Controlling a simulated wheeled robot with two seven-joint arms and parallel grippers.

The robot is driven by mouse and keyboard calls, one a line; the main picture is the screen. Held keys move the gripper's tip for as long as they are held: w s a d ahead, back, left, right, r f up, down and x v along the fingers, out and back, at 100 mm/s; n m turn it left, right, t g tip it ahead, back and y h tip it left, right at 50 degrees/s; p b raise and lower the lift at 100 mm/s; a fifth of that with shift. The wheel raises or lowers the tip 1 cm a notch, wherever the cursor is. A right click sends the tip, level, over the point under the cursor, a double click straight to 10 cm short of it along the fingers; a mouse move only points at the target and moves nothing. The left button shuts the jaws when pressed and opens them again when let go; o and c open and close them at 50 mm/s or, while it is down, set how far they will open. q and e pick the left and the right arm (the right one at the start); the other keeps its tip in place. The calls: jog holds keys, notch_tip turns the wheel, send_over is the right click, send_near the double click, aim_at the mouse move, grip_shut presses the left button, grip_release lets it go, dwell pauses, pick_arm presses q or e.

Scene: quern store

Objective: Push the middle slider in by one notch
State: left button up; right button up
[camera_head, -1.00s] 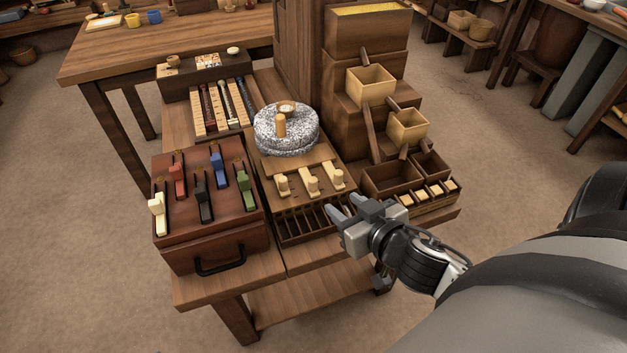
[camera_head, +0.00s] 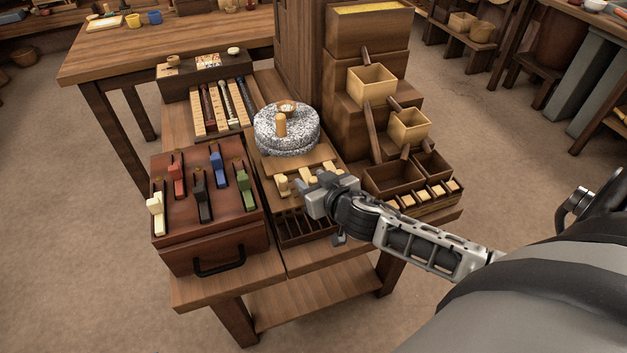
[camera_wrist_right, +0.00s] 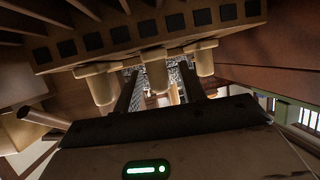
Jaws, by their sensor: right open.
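Three pale wooden sliders stand in a row on the board in front of the grey stone quern (camera_head: 286,128). The left slider (camera_head: 282,185) shows clear of my gripper in the head view; the other two are partly covered by it. My right gripper (camera_head: 308,183) is open, at the front of the row. In the right wrist view the middle slider (camera_wrist_right: 155,73) appears between the lines of my two fingers (camera_wrist_right: 158,88), with an outer slider on each side. I cannot tell whether a finger touches it. My left gripper is out of view.
A slotted rack (camera_head: 300,228) lies below the sliders. A red-brown box (camera_head: 212,243) with several coloured levers stands to the left. Wooden bins (camera_head: 392,178) and stepped hoppers stand close on the right. Open floor lies in front of the bench.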

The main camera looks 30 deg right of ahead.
grip_shut()
jog(key=shift+w+d, duration=0.15)
jog(key=shift+w, duration=0.5)
jog(key=shift+w+d, duration=0.15)
jog(key=shift+w, duration=0.45)
grip_release()
jog(key=shift+s, duration=0.1)
jog(key=p+v, duration=0.1)
jog(key=v, duration=1.5)
jog(key=shift+p, duration=0.35)
jog(key=shift+a, duration=0.1)
